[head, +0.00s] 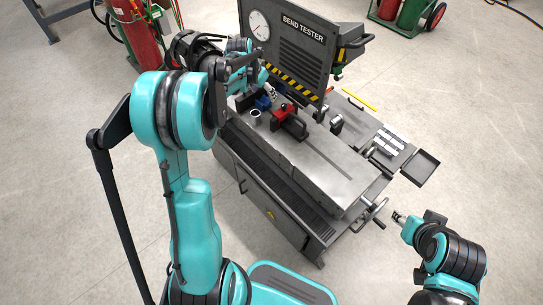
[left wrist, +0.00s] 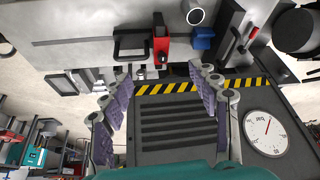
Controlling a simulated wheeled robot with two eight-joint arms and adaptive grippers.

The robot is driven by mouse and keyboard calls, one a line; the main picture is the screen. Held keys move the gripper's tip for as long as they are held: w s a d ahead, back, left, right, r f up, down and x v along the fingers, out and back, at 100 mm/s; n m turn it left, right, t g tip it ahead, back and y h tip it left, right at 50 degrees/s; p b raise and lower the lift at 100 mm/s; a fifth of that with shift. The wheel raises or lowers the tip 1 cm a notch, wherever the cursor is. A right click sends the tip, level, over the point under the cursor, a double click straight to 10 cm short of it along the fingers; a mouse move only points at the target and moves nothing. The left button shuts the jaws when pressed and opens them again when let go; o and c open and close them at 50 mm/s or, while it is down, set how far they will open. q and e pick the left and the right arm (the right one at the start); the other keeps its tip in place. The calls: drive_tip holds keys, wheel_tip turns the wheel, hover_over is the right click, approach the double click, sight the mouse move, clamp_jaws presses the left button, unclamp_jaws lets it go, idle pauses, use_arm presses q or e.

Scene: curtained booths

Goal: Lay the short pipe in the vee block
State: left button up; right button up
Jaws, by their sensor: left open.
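A short pale pipe (head: 255,114) stands on end on the machine bed, its round open end facing up. It also shows at the top of the left wrist view (left wrist: 195,15). A small blue block (head: 263,103) sits beside it, and in the left wrist view (left wrist: 203,38) too. I cannot tell which piece is the vee block. My left gripper (head: 269,91) is over the bed near the panel. In the left wrist view its padded fingers (left wrist: 165,98) are apart with nothing between them. My right gripper (head: 399,217) is off the machine's right side, its jaws too small to read.
The "BEND TESTER" panel (head: 292,46) with its gauge rises close to my left gripper. A red part with a black handle (head: 288,121) stands on the bed. Metal pieces lie on a side shelf (head: 394,153). The front of the bed (head: 325,168) is clear.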

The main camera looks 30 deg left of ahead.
use_arm(q)
drive_tip(key=s+d+r+n+t, duration=0.1)
drive_tip(key=s+d+r, duration=0.3)
drive_tip(key=s+d, duration=0.5)
drive_tip(key=s+d+r+t, duration=0.1)
drive_tip(key=s+d+r, duration=0.45)
drive_tip(key=s, duration=0.65)
drive_tip(key=s+d+f, duration=0.3)
drive_tip(key=s, duration=0.5)
drive_tip(key=shift+s+d+f+n, duration=0.15)
drive_tip(key=shift+d+f+n, duration=0.2)
drive_tip(key=shift+f+n, duration=0.05)
